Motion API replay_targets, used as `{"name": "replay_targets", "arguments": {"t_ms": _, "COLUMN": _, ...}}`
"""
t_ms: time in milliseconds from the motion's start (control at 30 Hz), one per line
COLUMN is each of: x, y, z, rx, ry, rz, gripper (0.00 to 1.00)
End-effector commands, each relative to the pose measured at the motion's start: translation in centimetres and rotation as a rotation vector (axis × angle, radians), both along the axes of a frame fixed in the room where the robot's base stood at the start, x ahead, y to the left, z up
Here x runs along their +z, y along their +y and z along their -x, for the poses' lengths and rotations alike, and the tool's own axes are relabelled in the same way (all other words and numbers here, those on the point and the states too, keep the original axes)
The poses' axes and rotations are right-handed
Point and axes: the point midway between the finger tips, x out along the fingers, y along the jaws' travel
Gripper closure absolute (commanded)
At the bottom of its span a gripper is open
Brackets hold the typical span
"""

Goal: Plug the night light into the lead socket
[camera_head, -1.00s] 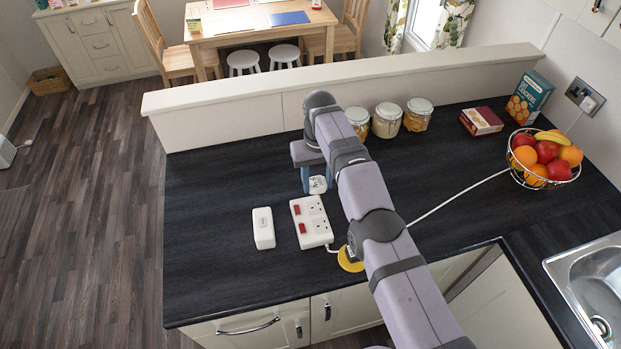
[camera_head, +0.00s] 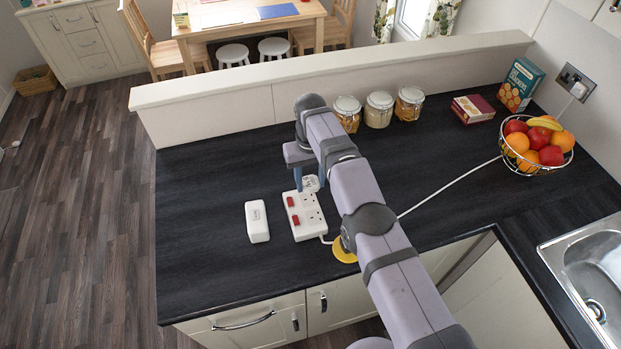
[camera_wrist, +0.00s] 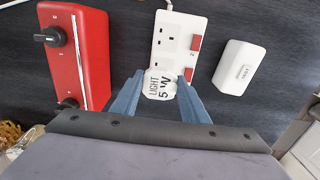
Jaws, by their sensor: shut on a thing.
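The night light is a small white piece marked "LIGHT 5 W" (camera_wrist: 158,86); it also shows in the head view (camera_head: 311,183). My gripper (camera_wrist: 160,80) is shut on it, with a blue finger on each side. The lead socket (camera_wrist: 176,30) is a white block with two outlets and two red switches; in the head view (camera_head: 306,221) it lies on the dark worktop. The night light overlaps the block's near end in the wrist view and its far end in the head view. The contact and the plug pins are hidden.
A white labelled box (camera_head: 257,221) lies left of the block. A red appliance with black knobs (camera_wrist: 75,55) stands on the block's other side. A yellow disc (camera_head: 343,251), jars (camera_head: 379,110) and a fruit basket (camera_head: 537,146) are around. The white cable (camera_head: 450,184) runs right.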

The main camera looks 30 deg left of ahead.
Motion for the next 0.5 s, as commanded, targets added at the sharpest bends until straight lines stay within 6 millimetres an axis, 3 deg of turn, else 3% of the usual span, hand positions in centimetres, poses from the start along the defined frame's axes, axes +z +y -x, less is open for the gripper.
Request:
{"name": "replay_targets", "arguments": {"t_ms": 100, "x": -1.3, "y": 0.0, "z": 0.0, "rx": 0.0, "ry": -0.001, "rz": -0.001, "gripper": 0.81}}
{"name": "replay_targets", "arguments": {"t_ms": 500, "x": -3.4, "y": 0.0, "z": 0.0, "rx": 0.0, "ry": 0.001, "rz": 0.001, "gripper": 0.81}}
